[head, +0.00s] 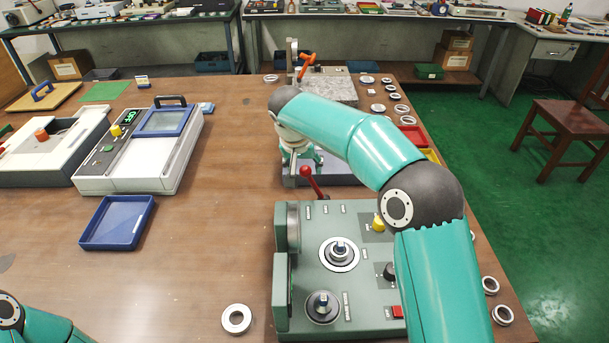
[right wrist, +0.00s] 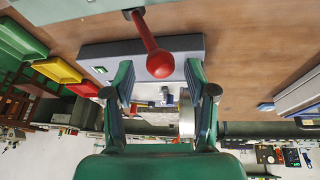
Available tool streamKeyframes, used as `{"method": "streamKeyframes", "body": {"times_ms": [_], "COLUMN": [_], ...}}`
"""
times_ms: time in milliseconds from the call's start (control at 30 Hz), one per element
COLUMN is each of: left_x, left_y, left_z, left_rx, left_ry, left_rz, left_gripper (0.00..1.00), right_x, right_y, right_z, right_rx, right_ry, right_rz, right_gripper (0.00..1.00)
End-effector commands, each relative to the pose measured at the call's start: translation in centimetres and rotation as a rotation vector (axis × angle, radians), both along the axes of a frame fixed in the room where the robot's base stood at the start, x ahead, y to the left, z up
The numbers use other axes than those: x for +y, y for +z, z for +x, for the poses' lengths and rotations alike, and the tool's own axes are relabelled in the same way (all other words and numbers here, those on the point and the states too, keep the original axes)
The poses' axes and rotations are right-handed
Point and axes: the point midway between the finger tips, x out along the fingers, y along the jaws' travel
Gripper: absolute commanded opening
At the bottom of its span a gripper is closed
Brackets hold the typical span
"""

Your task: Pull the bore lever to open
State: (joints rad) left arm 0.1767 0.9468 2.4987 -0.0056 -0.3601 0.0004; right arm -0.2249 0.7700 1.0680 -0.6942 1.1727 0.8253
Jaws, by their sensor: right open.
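The bore lever (head: 312,182) is a red rod with a round red knob at the back edge of the green gauge machine (head: 365,275). It also shows in the right wrist view (right wrist: 158,62), with its knob toward the camera. My right gripper (head: 301,160) is just beyond the lever in the head view, partly hidden by my own arm. In the right wrist view my right gripper (right wrist: 160,92) has its two fingers wide apart and nothing between them. The knob is near the upper middle, apart from the fingertips as far as I can tell. My left gripper is out of view.
A grey-purple device (head: 345,180) stands behind the green machine. A metal ring (head: 236,319) lies left of the machine, near a blue tray (head: 117,222). Several rings and a red bin (head: 413,136) line the right side.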

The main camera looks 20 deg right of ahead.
Motion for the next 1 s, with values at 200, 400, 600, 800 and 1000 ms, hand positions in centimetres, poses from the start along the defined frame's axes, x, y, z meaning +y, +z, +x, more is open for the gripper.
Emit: {"method": "streamKeyframes", "body": {"times_ms": [200,400,600,800,1000], "left_x": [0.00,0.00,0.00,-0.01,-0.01], "left_y": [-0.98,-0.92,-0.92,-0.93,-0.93], "left_z": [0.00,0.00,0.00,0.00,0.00], "left_rx": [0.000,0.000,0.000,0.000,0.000], "left_ry": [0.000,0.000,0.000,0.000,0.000], "left_rz": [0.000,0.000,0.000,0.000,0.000], "left_gripper": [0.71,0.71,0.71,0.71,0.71], "right_x": [0.09,0.28,0.35,0.40,0.43], "right_y": [-1.53,-1.53,-1.53,-1.52,-1.52], "right_z": [0.37,0.47,0.51,0.51,0.51], "right_rx": [0.000,0.000,0.000,0.000,0.000], "right_ry": [0.009,0.012,0.014,0.014,0.014], "right_rz": [0.000,0.000,0.000,0.000,0.001], "right_gripper": [0.56,0.56,0.36,0.03,0.00]}}
